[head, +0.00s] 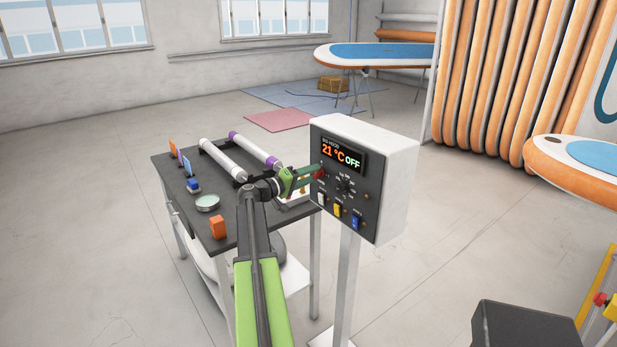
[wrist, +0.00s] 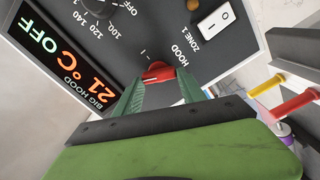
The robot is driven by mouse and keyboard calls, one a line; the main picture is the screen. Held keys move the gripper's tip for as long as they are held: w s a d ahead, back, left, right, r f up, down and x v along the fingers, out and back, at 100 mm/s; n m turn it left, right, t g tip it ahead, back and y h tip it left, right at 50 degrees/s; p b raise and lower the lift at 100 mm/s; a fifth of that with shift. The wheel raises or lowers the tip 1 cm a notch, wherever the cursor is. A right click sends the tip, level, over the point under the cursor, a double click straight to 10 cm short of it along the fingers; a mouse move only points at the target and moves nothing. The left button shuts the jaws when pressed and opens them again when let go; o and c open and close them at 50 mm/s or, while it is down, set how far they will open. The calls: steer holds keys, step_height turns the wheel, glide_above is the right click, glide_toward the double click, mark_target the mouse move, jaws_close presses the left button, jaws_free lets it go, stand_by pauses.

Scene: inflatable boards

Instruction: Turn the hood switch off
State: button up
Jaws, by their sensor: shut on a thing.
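The hood switch is a small red knob (wrist: 158,71) next to the HOOD label on the dark face of the control box (head: 330,190). In the wrist view my gripper (wrist: 158,80) has its two green fingers on either side of the knob, shut on it. The knob also shows as a red spot (head: 318,174) in the head view, at the tip of my gripper (head: 311,174). The display (head: 341,154) reads BIG HOOD, 21 °C, OFF. The fingers partly hide the knob, and I cannot tell its exact setting.
A dial (head: 345,185) and white, yellow and blue switches (head: 338,210) sit close by on the panel. The box stands on a post beside a dark table (head: 180,180) holding rollers, a round tin and small blocks. Open floor (head: 420,270) lies to the right.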

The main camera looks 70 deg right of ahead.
steer(key=n, duration=0.4)
steer(key=shift+d+n, duration=0.15)
steer(key=shift+n, duration=0.25)
stand_by(0.4)
steer(key=o, duration=1.4)
steer(key=shift+c, duration=0.2)
steer(key=shift+f, duration=0.1)
